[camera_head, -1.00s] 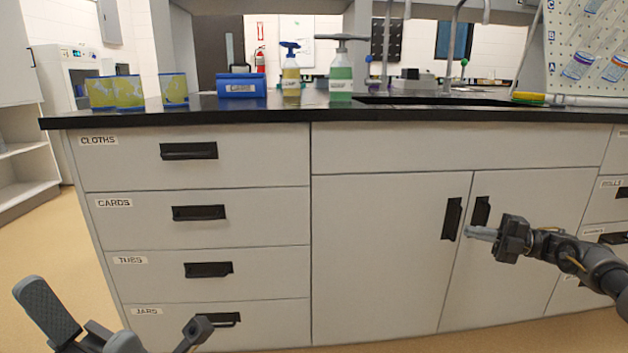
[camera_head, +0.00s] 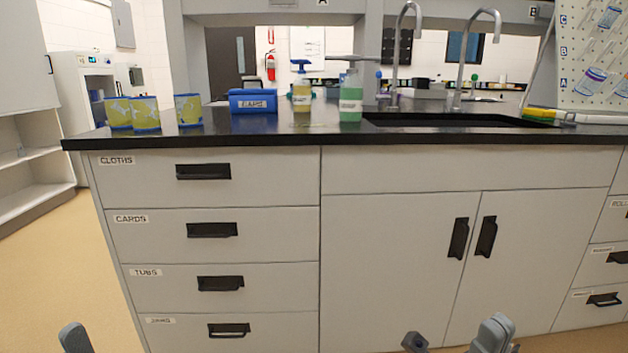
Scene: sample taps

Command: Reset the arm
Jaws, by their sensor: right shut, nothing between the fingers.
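My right gripper (camera_head: 494,333) shows at the bottom edge, right of the middle, in front of the lower cupboard doors. It is shut and empty; its wrist and arm lie below the picture. Only a grey tip of my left gripper (camera_head: 75,339) shows at the bottom left, over the floor beside the drawers. The rest of it is cut off, so I cannot tell whether it is open. Neither gripper visibly touches anything.
A bench with a black top (camera_head: 270,137) stands ahead, with labelled drawers (camera_head: 215,190) and cupboard doors (camera_head: 400,250). On it are patterned cups (camera_head: 145,113), a blue card box (camera_head: 253,101), pump bottles (camera_head: 351,97) and a sink with taps (camera_head: 403,50). Floor at left is clear.

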